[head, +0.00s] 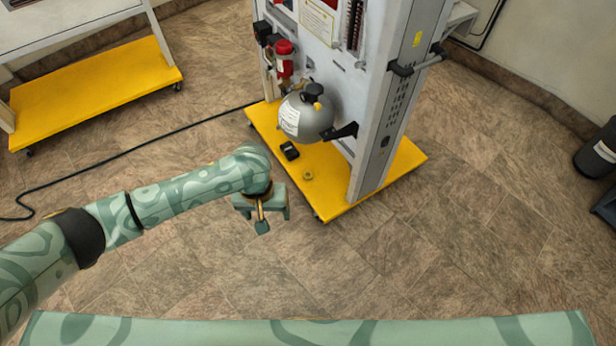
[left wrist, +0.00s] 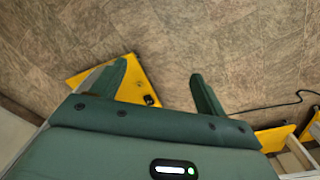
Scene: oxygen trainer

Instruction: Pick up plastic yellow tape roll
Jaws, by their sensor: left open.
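A small yellow tape roll (head: 307,175) lies on the yellow base (head: 400,166) of the grey trainer stand, near its front edge. It is hard to make out against the yellow in the left wrist view. My left gripper (head: 264,213) is open and empty, to the left of the roll and nearer to me in the head view, apart from it. Its two spread fingers show in the left wrist view (left wrist: 159,72), with the yellow base (left wrist: 90,75) partly behind one finger. My right gripper is out of view.
A small black box (head: 290,151) lies beside the roll, below a grey tank (head: 306,117) with a red-capped part near it. The upright panel (head: 388,110) rises behind. A black cable (head: 120,152) crosses the floor at left. The floor in front is clear.

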